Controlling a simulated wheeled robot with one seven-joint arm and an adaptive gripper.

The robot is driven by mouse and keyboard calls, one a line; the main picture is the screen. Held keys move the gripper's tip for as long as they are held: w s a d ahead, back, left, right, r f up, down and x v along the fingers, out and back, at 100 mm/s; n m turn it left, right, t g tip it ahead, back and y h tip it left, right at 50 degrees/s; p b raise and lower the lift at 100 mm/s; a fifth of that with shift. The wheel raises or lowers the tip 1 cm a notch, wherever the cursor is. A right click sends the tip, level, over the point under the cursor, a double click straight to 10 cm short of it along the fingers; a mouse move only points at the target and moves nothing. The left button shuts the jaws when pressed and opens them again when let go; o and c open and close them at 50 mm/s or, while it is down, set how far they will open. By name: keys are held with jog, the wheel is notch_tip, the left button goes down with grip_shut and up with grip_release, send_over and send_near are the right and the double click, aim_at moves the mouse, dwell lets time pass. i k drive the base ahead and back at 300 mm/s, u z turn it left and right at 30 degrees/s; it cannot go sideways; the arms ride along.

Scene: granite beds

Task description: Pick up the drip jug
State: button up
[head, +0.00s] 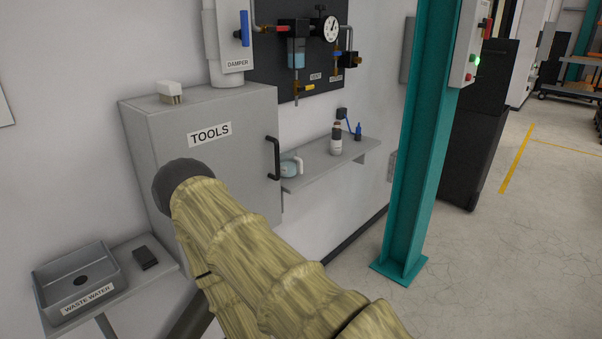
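A small jug with a pale blue-green body and a whitish handle (291,167), which looks like the drip jug, stands at the left end of a grey wall shelf (318,166). It is just right of the tools cabinet's door handle, and its left side is partly hidden by the cabinet. My arm, in a yellowish wrinkled sleeve, reaches up from the bottom in front of the cabinet, left of and below the jug. It shows a dark rounded end, but no gripper fingers can be seen.
The grey tools cabinet (165,130) with a black handle (276,158) borders the shelf. A bottle (336,140) and a small blue item (358,131) stand farther right. A teal column (420,150) rises to the right. A waste water tray (60,270) is lower left. Floor beyond the column is open.

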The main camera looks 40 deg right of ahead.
aim_at(288, 159)
jog(key=k, duration=0.15)
jog(key=u, duration=1)
jog(key=i, duration=0.75)
jog(key=z, duration=2.3)
jog(key=i, duration=0.1)
jog(key=z, duration=0.4)
